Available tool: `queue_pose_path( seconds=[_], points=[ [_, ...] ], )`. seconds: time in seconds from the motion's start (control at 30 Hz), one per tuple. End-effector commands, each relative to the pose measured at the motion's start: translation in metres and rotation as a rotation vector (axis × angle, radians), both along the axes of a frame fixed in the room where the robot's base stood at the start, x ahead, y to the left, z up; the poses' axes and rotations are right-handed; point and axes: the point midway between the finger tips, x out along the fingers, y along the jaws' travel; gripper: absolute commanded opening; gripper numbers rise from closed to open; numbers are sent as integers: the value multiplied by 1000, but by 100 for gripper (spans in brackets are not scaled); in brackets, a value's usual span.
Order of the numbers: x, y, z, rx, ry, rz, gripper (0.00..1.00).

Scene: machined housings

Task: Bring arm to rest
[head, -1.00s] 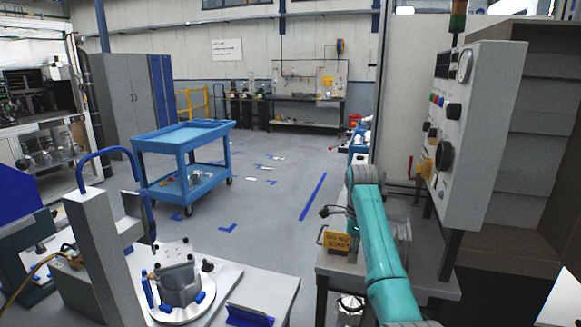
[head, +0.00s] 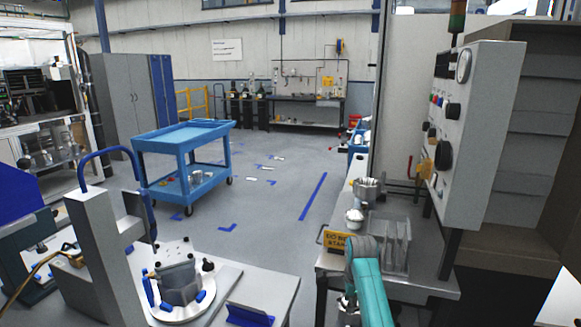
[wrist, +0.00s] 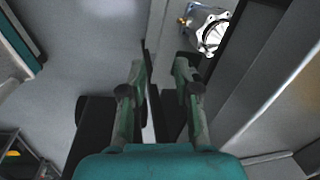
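My teal arm (head: 368,285) is low at the right bench's front edge in the head view. My gripper is not visible in the head view. In the wrist view my gripper (wrist: 158,75) has its two fingers apart, with nothing seen between them. A bright metal housing (wrist: 213,35) lies beyond the fingers at the upper right of the wrist view, apart from them.
A fixture (head: 178,280) sits on the left table. A blue cart (head: 185,140) stands on open floor.

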Motion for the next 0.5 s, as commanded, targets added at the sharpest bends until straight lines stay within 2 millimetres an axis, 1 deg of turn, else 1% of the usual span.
queue_pose_path(
  seconds=[0.03,0.2,0.37,0.4,0.5],
  points=[
    [-9,0,-21,-4,-13,25,31],
    [-32,-1,-76,-25,-82,120,31],
    [-60,-1,-122,-51,-145,208,31],
    [-68,-1,-133,-58,-160,229,31],
    [-88,-1,-157,-77,-199,284,31]
  ],
)
